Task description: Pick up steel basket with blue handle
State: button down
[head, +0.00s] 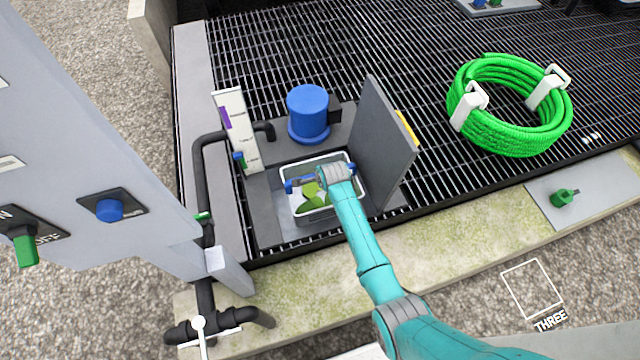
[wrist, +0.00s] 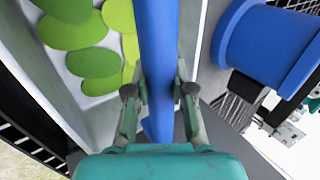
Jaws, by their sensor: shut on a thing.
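The steel basket (head: 319,217) sits in a grey recess of the platform in the head view, with green leaf-like pieces (head: 309,196) inside. Its blue handle (head: 290,186) spans the top. My gripper (head: 316,181) is over the basket, shut on the handle. In the wrist view the blue handle (wrist: 158,45) runs between the two fingers of my gripper (wrist: 160,98). The green pieces (wrist: 88,65) show there to the left of the handle. My arm hides part of the basket's right side. I cannot tell whether the basket is lifted.
An upright grey lid (head: 378,145) stands close to the basket's right. A blue motor-like cylinder (head: 309,112) is just behind, also in the wrist view (wrist: 270,45). A white gauge panel (head: 237,130) and black pipe (head: 200,170) stand left. A green hose coil (head: 505,105) lies right on the grating.

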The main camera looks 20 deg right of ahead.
notch_tip(320, 180, up, 13)
dwell(0.3)
jog(key=shift+r, duration=0.1)
